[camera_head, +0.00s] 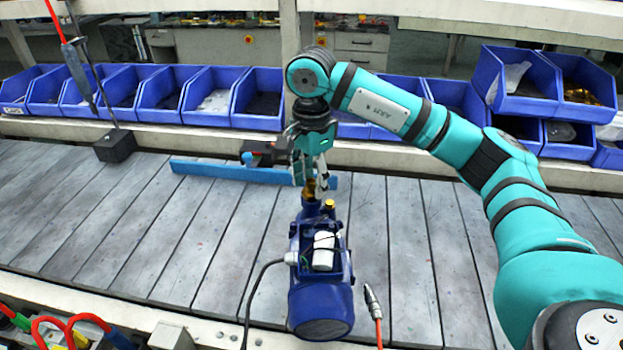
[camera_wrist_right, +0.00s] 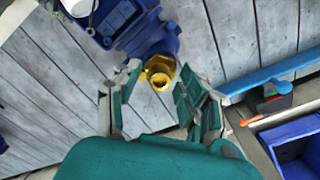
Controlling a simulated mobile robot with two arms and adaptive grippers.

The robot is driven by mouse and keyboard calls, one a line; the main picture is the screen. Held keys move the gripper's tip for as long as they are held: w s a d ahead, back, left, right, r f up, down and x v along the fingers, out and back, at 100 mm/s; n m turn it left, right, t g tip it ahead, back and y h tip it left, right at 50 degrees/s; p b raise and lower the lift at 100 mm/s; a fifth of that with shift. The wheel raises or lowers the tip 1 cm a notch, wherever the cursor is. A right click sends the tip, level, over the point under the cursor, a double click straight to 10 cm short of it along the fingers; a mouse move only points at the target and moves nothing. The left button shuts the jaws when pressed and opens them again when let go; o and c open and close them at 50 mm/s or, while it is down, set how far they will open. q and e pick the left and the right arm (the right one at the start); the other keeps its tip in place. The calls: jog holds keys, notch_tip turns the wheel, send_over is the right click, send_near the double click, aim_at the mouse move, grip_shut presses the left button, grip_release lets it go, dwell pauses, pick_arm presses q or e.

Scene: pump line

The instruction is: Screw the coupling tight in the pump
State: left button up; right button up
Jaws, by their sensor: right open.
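The blue pump (camera_head: 320,285) stands on the grey slatted table in the middle of the head view. It also shows at the top of the right wrist view (camera_wrist_right: 120,25). The brass coupling (camera_wrist_right: 160,74) sits at the pump's port end. In the head view the coupling (camera_head: 310,187) is partly hidden by my right gripper (camera_head: 312,180). My right gripper is above the pump's far end, pointing down. In the right wrist view its fingers (camera_wrist_right: 158,95) are spread apart, with the coupling beyond and between their tips, nothing gripped. My left gripper is not in view.
A blue bar (camera_head: 215,171) lies on the table behind the pump. Blue bins (camera_head: 210,98) line the back edge. A black block (camera_head: 115,145) with a rod stands at the left. A cable tool (camera_head: 373,305) lies right of the pump. The table's left part is clear.

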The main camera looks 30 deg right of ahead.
grip_shut()
jog(key=shift+f, duration=0.1)
dwell(0.3)
jog(key=m, duration=0.3)
jog(key=shift+m, duration=0.3)
jog(key=m, duration=0.3)
jog(key=shift+f, duration=0.1)
